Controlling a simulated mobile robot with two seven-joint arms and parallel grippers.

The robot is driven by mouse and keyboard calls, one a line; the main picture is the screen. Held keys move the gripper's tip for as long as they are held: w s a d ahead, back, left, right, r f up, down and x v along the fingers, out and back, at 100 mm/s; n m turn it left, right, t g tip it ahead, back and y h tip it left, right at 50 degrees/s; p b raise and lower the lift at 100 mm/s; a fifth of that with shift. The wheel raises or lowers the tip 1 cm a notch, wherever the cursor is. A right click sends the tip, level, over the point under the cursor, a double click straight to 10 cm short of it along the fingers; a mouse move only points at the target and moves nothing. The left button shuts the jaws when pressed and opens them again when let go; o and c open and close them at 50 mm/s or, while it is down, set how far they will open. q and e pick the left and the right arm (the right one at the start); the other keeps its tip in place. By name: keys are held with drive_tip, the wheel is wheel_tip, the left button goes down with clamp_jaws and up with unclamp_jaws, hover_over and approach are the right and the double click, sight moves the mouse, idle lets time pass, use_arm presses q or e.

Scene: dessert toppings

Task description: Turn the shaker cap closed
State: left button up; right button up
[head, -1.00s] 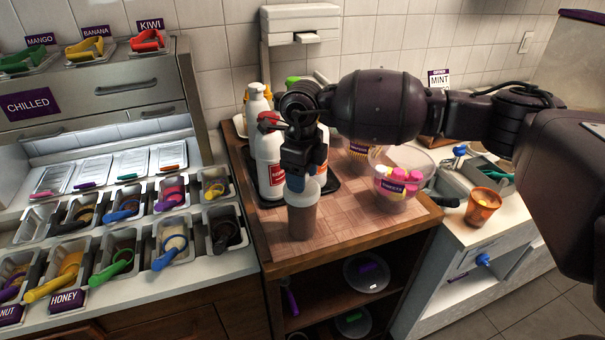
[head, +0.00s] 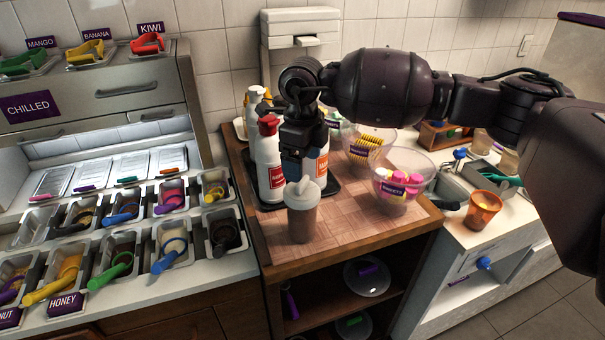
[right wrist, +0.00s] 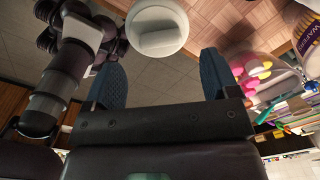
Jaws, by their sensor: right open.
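The shaker (head: 302,222) stands upright on the wooden cart top, a clear brown-tinted cup with a whitish cap (head: 302,197). A raised fin shows on the cap in the head view. My right gripper (head: 299,166) is open and empty just above and behind the cap, apart from it. In the right wrist view the round cap (right wrist: 157,30) lies beyond the two spread blue fingers of my right gripper (right wrist: 160,78), roughly centred between them. Whether the cap is turned fully closed cannot be told. My left gripper is not in view.
Bottles, including a red-capped one (head: 268,160), stand on a dark tray (head: 330,190) close behind my right gripper. A clear bowl of pink and yellow sweets (head: 404,185) stands to the right. The cart top (head: 355,230) is clear between shaker and bowl.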

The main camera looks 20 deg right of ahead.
wheel_tip(320, 180, up, 6)
idle(0.4)
drive_tip(key=shift+r, duration=0.1)
